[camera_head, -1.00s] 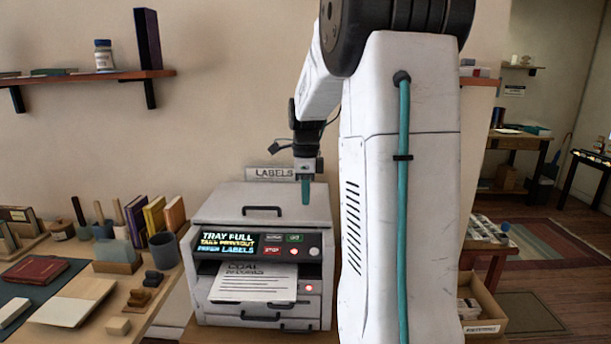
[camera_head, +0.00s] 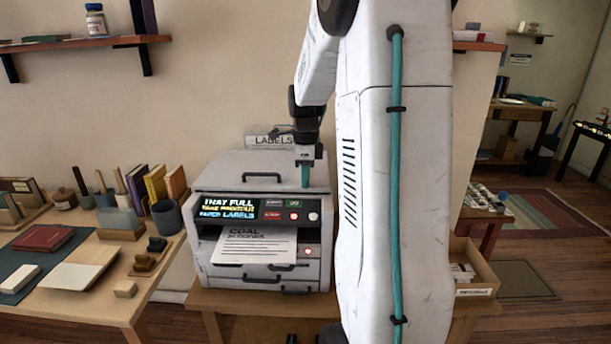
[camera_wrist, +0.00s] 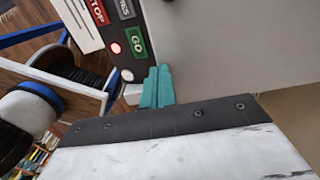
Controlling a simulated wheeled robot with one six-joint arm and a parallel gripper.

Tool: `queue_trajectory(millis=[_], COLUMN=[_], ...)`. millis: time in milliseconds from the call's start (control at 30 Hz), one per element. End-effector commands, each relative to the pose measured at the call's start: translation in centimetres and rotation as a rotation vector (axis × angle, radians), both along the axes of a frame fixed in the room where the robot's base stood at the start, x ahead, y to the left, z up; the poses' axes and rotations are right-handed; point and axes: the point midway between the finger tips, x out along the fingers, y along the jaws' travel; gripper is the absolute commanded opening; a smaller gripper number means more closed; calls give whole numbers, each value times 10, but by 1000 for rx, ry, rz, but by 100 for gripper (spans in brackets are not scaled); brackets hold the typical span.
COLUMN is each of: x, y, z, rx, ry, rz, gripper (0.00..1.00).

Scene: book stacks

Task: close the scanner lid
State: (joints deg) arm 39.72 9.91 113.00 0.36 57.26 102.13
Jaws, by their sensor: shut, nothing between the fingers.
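The scanner is a white machine on a small wooden table, with a black control panel (camera_head: 262,209) and a pale lid (camera_head: 235,170) on top. The lid lies down over the body with its dark handle (camera_head: 262,177) at the front edge. I cannot tell whether it sits fully flush. My gripper (camera_head: 305,176) points down at the right part of the lid, its teal fingers together and empty. In the wrist view the shut fingers (camera_wrist: 156,86) are beside the lid's pale surface (camera_wrist: 205,45), near the green GO button (camera_wrist: 134,42). Contact is unclear.
A printed sheet (camera_head: 252,247) sticks out of the front tray. A desk (camera_head: 130,300) with books, cups and blocks stands at the left. A LABELS sign (camera_head: 268,140) is on the wall behind. A cardboard box (camera_head: 478,275) is at the right. My arm hides the area right of the scanner.

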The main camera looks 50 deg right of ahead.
Motion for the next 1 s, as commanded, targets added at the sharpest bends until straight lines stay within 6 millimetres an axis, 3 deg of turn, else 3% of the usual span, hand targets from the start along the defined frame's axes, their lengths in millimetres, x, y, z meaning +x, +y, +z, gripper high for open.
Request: queue_trajectory(millis=[33,100,300,433,800,1000], x=[-5,-5,-5,-5,-3,-4], y=[4,4,4,4,3,3], z=[-15,-16,-14,-2,86,123], rx=[20,22,20,17,-2,-1], ry=[23,24,23,19,-4,-3], rz=[0,0,0,0,1,1], gripper=[0,0,0,0,0,0])
